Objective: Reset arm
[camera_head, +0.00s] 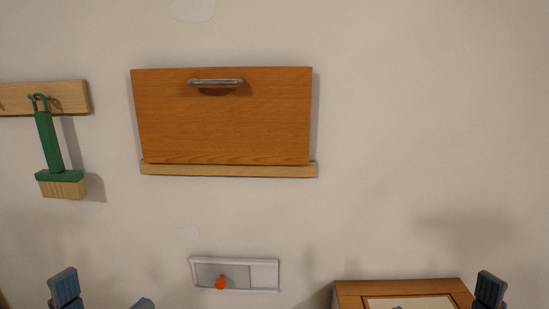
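My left gripper (104,297) is at the bottom left edge, with two dark fingertips standing well apart and nothing visible between them. My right gripper (444,298) is at the bottom right edge. One dark fingertip shows clearly there, and a small dark tip shows to its left over the wooden-framed surface. The fingers are apart and no held thing shows. Both arms are otherwise below the picture.
A wooden panel (225,125) with a metal handle (215,83) is on the wall above a pale ledge (228,170). A green-handled brush (50,145) hangs from a wooden rail (70,97). Below are a white-framed recess (262,274) with an orange knob (221,283) and a wooden-framed box (400,288).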

